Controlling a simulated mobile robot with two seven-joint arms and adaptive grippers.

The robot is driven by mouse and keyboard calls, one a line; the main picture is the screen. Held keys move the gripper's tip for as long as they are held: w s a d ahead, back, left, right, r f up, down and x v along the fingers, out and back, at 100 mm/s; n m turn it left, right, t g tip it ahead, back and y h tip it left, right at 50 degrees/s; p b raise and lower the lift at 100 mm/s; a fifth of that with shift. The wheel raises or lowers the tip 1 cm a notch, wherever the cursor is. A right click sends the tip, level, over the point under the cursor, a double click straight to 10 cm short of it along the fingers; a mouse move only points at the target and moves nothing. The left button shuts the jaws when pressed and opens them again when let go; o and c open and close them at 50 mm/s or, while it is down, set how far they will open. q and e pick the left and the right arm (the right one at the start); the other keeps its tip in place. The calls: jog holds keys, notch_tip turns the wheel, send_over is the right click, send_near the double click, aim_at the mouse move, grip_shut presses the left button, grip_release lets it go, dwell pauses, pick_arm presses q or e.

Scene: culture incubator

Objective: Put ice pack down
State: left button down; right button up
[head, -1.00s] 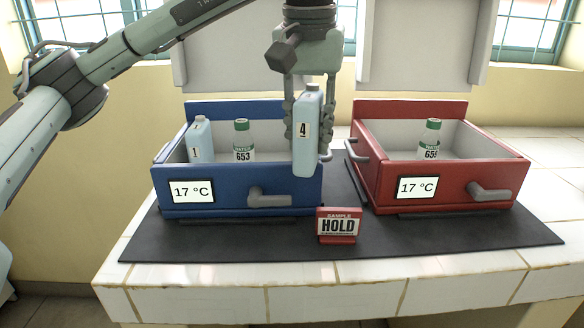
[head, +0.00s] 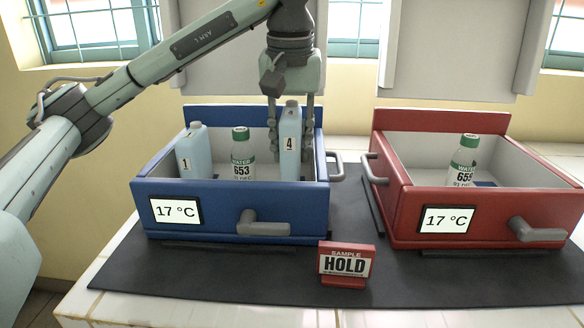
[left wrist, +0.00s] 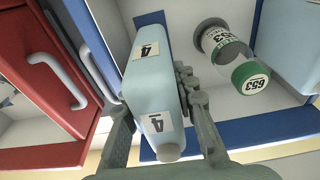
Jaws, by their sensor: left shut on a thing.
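My left gripper (head: 291,132) is shut on the light blue ice pack marked 4 (head: 289,158). The pack is upright inside the right end of the blue box (head: 225,205); its lower part is hidden by the front wall, so I cannot tell whether it touches the floor. In the left wrist view the fingers (left wrist: 165,125) sit on both sides of the pack (left wrist: 152,82). An ice pack marked 1 (head: 190,158) stands at the left end of the blue box. A bottle marked 653 (head: 241,160) stands between the two packs. My right gripper is not in view.
A red box (head: 400,205) with a similar bottle (head: 464,160) stands to the right. Both boxes have raised lids behind and read 17 °C. A red SAMPLE HOLD sign (head: 345,264) stands in front on the dark mat (head: 220,275). Side handles face each other across a gap.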

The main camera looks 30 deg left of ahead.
pick_arm(q)
notch_tip(320, 180, down, 3)
jog(key=shift+f, duration=0.25)
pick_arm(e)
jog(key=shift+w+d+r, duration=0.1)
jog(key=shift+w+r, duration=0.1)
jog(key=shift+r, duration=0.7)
pick_arm(q)
jog(key=shift+f+b, duration=0.1)
jog(key=shift+b, duration=0.25)
jog(key=shift+f, duration=0.15)
jog(key=c, duration=1.5)
grip_release()
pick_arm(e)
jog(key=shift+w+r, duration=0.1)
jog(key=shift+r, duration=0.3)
